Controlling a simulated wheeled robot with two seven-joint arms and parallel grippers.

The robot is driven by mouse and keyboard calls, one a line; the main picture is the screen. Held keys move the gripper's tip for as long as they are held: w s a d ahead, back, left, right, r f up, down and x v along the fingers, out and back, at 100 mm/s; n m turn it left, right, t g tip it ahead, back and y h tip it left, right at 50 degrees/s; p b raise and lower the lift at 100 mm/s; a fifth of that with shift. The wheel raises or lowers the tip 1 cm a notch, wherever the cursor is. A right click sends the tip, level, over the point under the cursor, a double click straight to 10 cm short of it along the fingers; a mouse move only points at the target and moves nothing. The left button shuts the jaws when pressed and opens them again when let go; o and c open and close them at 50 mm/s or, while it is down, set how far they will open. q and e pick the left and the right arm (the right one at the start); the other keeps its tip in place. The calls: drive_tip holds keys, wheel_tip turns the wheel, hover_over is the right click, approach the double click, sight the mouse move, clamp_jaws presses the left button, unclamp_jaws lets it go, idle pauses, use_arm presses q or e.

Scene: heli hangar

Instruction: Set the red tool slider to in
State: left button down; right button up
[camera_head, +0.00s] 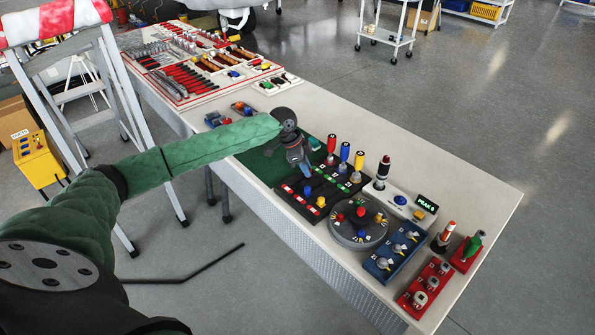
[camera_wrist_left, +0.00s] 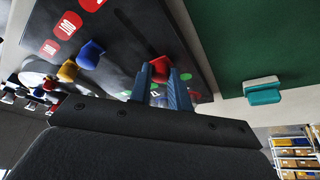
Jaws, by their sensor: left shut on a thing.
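The black slider panel (camera_head: 331,190) lies on the bench, with red and green labels along its two edges. My left gripper (camera_head: 305,172) reaches down over its far left part, at the end of the green-sleeved arm. In the left wrist view the blue fingers (camera_wrist_left: 166,90) are shut on the red slider knob (camera_wrist_left: 160,66), which shows between their tips. The head view hides that knob behind the gripper. A blue slider knob (camera_wrist_left: 91,53) and a yellow one (camera_wrist_left: 68,71) sit beside it on the panel (camera_wrist_left: 130,40). My right gripper is out of view.
Red, blue and yellow upright handles (camera_head: 345,152) stand close behind the panel. A round grey dial (camera_head: 345,236), a blue switch box (camera_head: 385,262) and a red switch box (camera_head: 412,300) stand to the right.

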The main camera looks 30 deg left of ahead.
sight(301, 173)
use_arm(q)
drive_tip(key=shift+w+d, duration=0.2)
drive_tip(key=shift+w, duration=0.4)
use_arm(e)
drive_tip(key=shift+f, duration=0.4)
use_arm(q)
drive_tip(key=c, duration=1.5)
unclamp_jaws()
drive_tip(key=shift+w, duration=0.1)
drive_tip(key=shift+o, duration=1)
drive_tip(key=shift+w+d, duration=0.1)
drive_tip(key=shift+a+r, duration=0.3)
drive_tip(key=shift+r, duration=0.25)
drive_tip(key=b+v, duration=0.1)
drive_tip(key=v, duration=0.5)
drive_tip(key=shift+r+b, duration=0.25)
drive_tip(key=shift+b, duration=0.15)
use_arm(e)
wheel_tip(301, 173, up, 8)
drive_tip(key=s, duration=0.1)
